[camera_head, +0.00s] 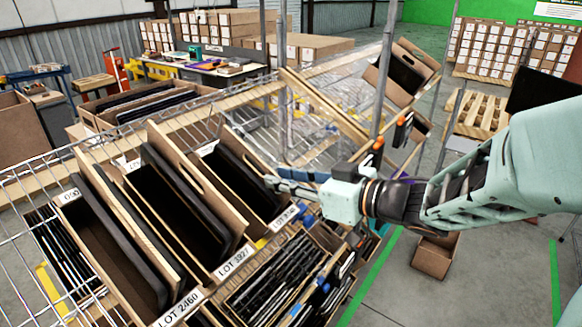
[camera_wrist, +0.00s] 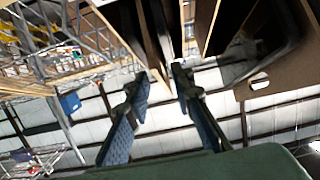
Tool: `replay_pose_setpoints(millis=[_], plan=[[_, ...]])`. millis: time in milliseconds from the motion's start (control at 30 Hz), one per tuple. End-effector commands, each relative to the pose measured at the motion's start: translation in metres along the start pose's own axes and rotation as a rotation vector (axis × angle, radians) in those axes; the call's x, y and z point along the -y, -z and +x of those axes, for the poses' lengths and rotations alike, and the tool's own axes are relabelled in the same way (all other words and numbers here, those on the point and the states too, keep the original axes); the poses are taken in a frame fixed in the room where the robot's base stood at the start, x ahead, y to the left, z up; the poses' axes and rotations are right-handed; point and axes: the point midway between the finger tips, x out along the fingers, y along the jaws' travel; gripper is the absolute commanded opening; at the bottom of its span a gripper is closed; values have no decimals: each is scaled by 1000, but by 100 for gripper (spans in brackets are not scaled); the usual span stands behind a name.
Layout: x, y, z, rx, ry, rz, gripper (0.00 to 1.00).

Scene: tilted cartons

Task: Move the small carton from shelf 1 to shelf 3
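Three tilted open cartons stand side by side on the wire shelf (camera_head: 40,180) in the head view. The left one (camera_head: 105,245) is labelled LOT 2460, the middle one (camera_head: 185,215) LOT 3927. Each holds dark contents. My gripper (camera_head: 272,183) is at the right carton's upper right side. In the wrist view my gripper (camera_wrist: 161,82) has its fingers apart, with a thin carton wall (camera_wrist: 152,35) just beyond the tips. I cannot tell whether it touches.
Lower bins (camera_head: 275,275) of dark items sit under the cartons. A metal upright (camera_head: 383,80) and a slanted wooden board (camera_head: 325,105) stand near my arm. Another tilted carton (camera_head: 410,65) is at the upper right. A brown box (camera_head: 436,255) is on the floor.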

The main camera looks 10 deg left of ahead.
Motion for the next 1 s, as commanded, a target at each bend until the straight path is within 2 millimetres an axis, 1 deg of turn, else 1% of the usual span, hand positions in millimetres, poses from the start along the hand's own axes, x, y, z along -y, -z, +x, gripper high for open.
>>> replay_pose_setpoints(millis=[33, 100, 233, 600, 1000], plan=[[1, 1, 6, 0, 2, 2, 22], [1, 1, 12, 0, 2, 2, 22], [0, 1, 20, 0, 0, 0, 22], [0, 1, 23, 0, 0, 0, 21], [0, 1, 22, 0, -1, 0, 0]])
